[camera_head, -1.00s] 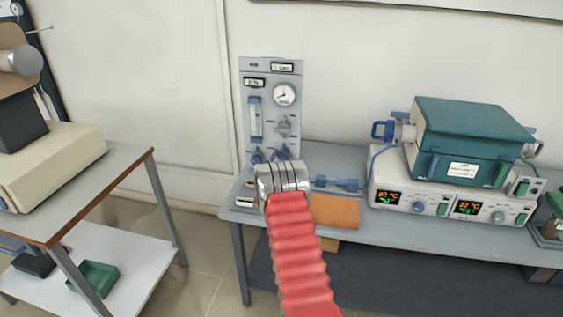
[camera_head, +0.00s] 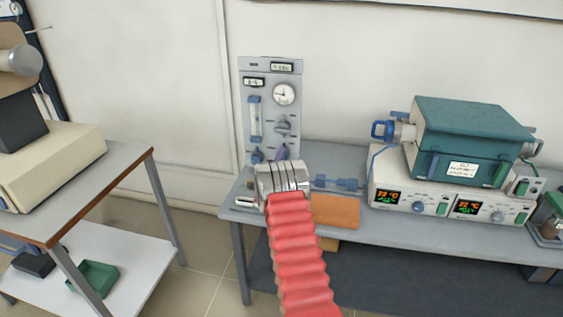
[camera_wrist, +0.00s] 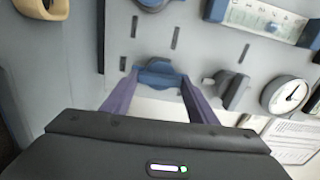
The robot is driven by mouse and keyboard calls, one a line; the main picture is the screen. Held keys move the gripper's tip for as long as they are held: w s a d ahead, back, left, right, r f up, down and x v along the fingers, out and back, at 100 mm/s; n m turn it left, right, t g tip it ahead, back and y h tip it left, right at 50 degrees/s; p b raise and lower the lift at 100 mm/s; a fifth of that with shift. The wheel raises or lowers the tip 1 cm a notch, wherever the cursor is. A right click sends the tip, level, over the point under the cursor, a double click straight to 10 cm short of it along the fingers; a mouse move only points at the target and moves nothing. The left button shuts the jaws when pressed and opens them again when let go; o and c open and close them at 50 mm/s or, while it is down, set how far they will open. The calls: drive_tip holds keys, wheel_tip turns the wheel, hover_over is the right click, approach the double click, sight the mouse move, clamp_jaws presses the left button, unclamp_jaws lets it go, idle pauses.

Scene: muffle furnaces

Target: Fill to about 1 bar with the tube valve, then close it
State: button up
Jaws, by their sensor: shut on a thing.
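The grey gas panel (camera_head: 269,112) stands upright at the back of the bench in the head view. It carries a round white gauge (camera_head: 284,93), a flow tube (camera_head: 255,119), a grey knob (camera_head: 283,126) and blue knobs low down. The gauge also shows in the wrist view (camera_wrist: 286,95), its scale too small to read. My gripper (camera_wrist: 158,84) is shut on a blue valve knob (camera_wrist: 157,72) at the panel's bottom right. The purple fingers stand on both sides of it. In the head view my wrist partly hides this knob. I cannot read which knob is the tube valve.
The bench (camera_head: 405,224) holds an orange-brown pad (camera_head: 335,211), blue fittings (camera_head: 338,183) and a white unit with displays (camera_head: 440,203) under a teal furnace (camera_head: 468,127). A side table (camera_head: 125,167) stands at the left, with a floor gap between.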

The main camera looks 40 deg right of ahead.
drive_tip(key=shift+s+d+f+m, duration=0.1)
drive_tip(key=shift+s+f+m, duration=0.05)
drive_tip(key=shift+f+m, duration=0.2)
drive_tip(key=o, duration=0.7)
drive_tip(key=shift+c, duration=0.2)
drive_tip(key=o, duration=0.4)
drive_tip(key=shift+r, duration=0.2)
drive_tip(key=v, duration=1.3)
drive_tip(key=shift+s+a, duration=0.15)
drive_tip(key=shift+a, duration=0.2)
